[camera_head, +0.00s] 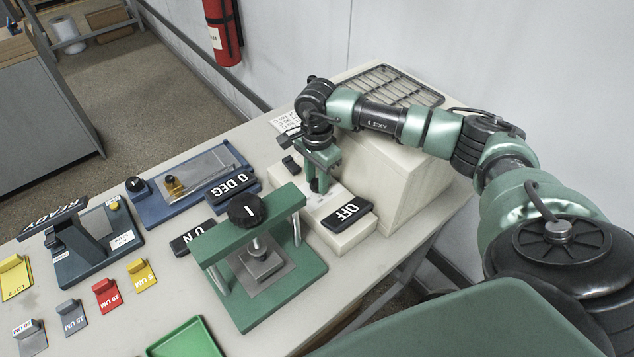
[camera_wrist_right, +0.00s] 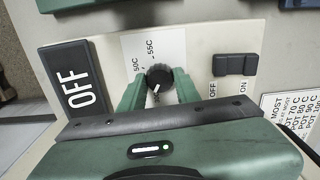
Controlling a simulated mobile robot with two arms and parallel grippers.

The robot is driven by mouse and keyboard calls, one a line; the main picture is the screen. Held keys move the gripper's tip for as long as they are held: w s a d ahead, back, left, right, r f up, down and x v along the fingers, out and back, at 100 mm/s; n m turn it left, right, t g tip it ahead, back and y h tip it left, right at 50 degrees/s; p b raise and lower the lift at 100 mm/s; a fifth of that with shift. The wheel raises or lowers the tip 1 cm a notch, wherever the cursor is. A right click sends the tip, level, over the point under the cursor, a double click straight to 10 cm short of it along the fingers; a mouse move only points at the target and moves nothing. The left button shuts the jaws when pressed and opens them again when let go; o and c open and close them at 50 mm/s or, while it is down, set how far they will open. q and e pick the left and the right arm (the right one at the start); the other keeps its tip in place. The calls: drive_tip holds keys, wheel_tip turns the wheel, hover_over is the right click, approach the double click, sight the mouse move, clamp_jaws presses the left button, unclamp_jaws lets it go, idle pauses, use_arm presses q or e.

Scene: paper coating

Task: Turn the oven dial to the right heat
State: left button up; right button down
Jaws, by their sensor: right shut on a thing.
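The oven (camera_head: 395,190) is a cream box with a low front panel, at the right end of the table in the head view. My right gripper (camera_head: 320,180) points down over that panel. In the right wrist view the oven dial (camera_wrist_right: 160,76) is a black ridged knob between the green fingers of my right gripper (camera_wrist_right: 160,92), which is shut on it. The dial's white mark points toward the lower left of the picture. Printed marks reading 50C and 55C show above the dial; other marks are hidden. My left gripper is not in view.
A display reading OFF (camera_head: 347,213) and a black rocker switch (camera_wrist_right: 235,65) flank the dial. A printed card (camera_wrist_right: 291,110) lies beside the panel. A green press (camera_head: 240,240) with a black knob stands nearby. A blue coater (camera_head: 180,190) and colored blocks are farther left.

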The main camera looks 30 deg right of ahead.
sight(317, 182)
drive_tip(key=m+b, duration=0.2)
drive_tip(key=m, duration=0.2)
drive_tip(key=shift+b, duration=0.3)
drive_tip(key=shift+m+b, duration=0.6)
drive_tip(key=shift+m, duration=0.8)
drive_tip(key=shift+r, duration=0.1)
drive_tip(key=shift+d, duration=0.1)
drive_tip(key=c, duration=1)
unclamp_jaws()
wheel_tip(317, 182, up, 8)
drive_tip(key=shift+f+b, duration=0.1)
drive_tip(key=shift+b, duration=0.9)
drive_tip(key=shift+f, duration=0.1)
